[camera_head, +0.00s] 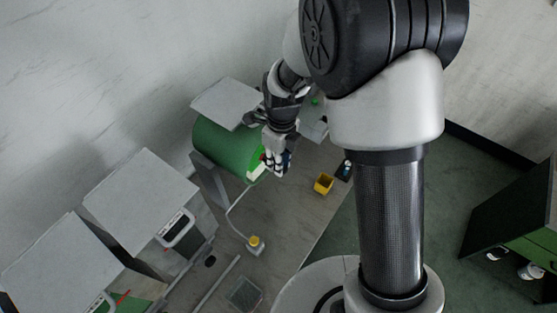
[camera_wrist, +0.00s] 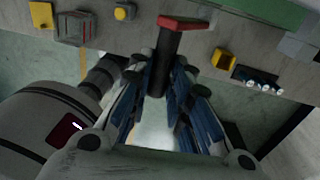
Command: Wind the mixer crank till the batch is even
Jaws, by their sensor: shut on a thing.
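A green mixer drum (camera_head: 222,150) lies on its side on the bench, with a grey panel above it in the head view. My gripper (camera_head: 275,165) is at the drum's right end. In the wrist view my gripper (camera_wrist: 158,92) has its blue-padded fingers closed around the black crank handle (camera_wrist: 163,66). A red crank arm (camera_wrist: 184,23) shows at the handle's far end. In the head view my fingers and wrist hide most of the crank. The batch inside the drum is not visible.
A yellow bin (camera_head: 323,183) and a dark holder (camera_head: 344,170) with small pale pieces stand right of the drum. A yellow button (camera_head: 255,242) and a grey tray (camera_head: 243,294) are nearer the front. Bare bench lies between them. Grey-topped machines (camera_head: 140,195) stand at left.

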